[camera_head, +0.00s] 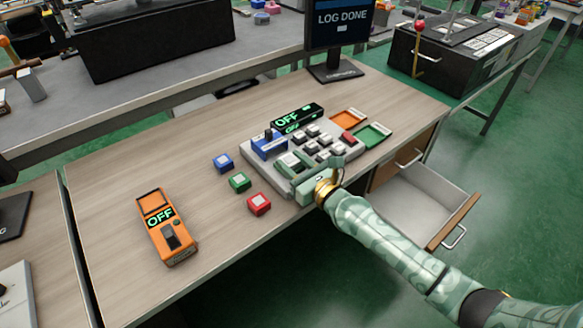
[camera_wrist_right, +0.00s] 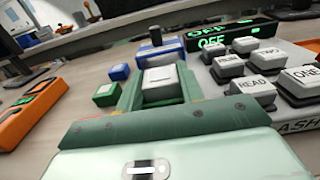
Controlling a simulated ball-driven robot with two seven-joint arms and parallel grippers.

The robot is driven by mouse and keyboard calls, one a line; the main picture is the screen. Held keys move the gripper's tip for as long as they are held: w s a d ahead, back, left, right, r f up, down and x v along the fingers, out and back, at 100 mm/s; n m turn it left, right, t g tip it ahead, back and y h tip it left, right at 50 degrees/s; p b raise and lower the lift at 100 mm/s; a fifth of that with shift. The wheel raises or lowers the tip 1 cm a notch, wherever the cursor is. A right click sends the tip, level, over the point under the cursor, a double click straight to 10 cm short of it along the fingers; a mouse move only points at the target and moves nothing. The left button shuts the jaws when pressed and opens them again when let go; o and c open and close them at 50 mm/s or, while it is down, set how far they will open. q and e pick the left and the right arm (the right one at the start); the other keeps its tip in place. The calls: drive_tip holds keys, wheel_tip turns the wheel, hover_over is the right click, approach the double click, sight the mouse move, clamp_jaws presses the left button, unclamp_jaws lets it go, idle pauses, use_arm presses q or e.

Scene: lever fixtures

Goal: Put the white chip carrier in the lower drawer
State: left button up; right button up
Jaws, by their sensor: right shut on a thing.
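The white chip carrier (camera_wrist_right: 161,82) is a small pale block with a light top, seen in the right wrist view. My right gripper (camera_head: 291,165) is shut on it, with one green finger on each side. Gripper and block are at the near left edge of the keypad device (camera_head: 256,155); I cannot tell whether the block touches the device. The lower drawer (camera_head: 400,206) is pulled open below the table's right end, and its pale inside looks empty. The upper drawer (camera_head: 409,150) above it looks shut. My left gripper is not in view.
Blue (camera_head: 223,163), green (camera_head: 239,182) and red (camera_head: 259,204) blocks lie left of my right gripper. An orange handheld device (camera_head: 166,228) reads OFF. Orange (camera_head: 348,120) and green (camera_head: 373,135) trays and a monitor (camera_head: 337,25) are farther back. The table's left part is mostly clear.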

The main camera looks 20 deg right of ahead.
drive_tip(key=shift+r, duration=0.15)
drive_tip(key=shift+f, duration=0.25)
drive_tip(key=o, duration=1)
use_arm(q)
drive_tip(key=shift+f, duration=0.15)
use_arm(e)
drive_tip(key=shift+o, duration=0.2)
use_arm(q)
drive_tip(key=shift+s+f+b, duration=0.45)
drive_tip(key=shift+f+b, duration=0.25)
drive_tip(key=shift+b, duration=0.05)
use_arm(e)
drive_tip(key=v, duration=1.6)
drive_tip(key=shift+s+a, duration=0.25)
drive_tip(key=shift+s, duration=0.05)
